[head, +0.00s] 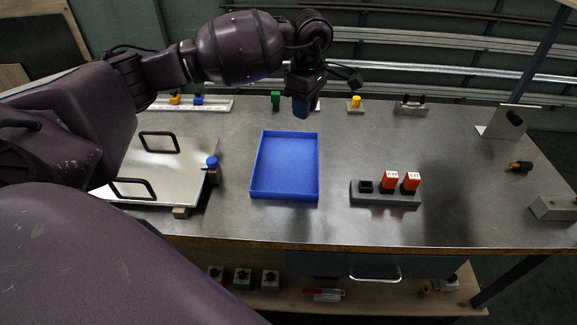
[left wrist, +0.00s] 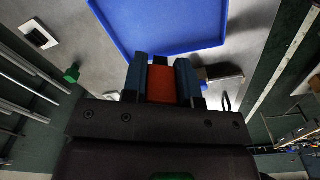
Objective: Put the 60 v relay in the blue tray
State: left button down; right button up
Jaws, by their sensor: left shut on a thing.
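My left gripper (head: 302,108) is above the bench, just behind the blue tray (head: 284,196). In the left wrist view the gripper (left wrist: 160,72) has its blue fingers shut on a red-orange block (left wrist: 161,86), which looks like a relay; no marking on it can be read. The empty blue tray also shows ahead of the fingers in the left wrist view (left wrist: 165,30). Two red relays, a left one (head: 390,181) and a right one (head: 411,182), stand in a dark socket base (head: 385,199); their labels are too small to read. The base's left socket is empty. My right gripper is out of view.
A metal plate with black handles (head: 160,172) and a blue-capped bottle (head: 212,168) are left of the tray. A green block (head: 275,100), a yellow-topped part (head: 355,103) and a bracket (head: 410,106) line the back.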

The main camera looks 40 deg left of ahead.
pick_arm(q)
jog(key=w+a+r+n, duration=0.3)
jog(key=a+n, duration=0.2)
jog(key=n, duration=0.3)
jog(key=n+b, duration=0.2)
send_over(290, 152)
notch_tip(290, 152, down, 15)
jog(key=shift+f, duration=2.25)
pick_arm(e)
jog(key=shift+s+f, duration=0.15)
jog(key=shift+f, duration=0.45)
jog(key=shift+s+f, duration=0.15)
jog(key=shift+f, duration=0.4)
pick_arm(q)
jog(key=shift+f, duration=0.1)
jog(key=c, duration=0.9)
grip_release()
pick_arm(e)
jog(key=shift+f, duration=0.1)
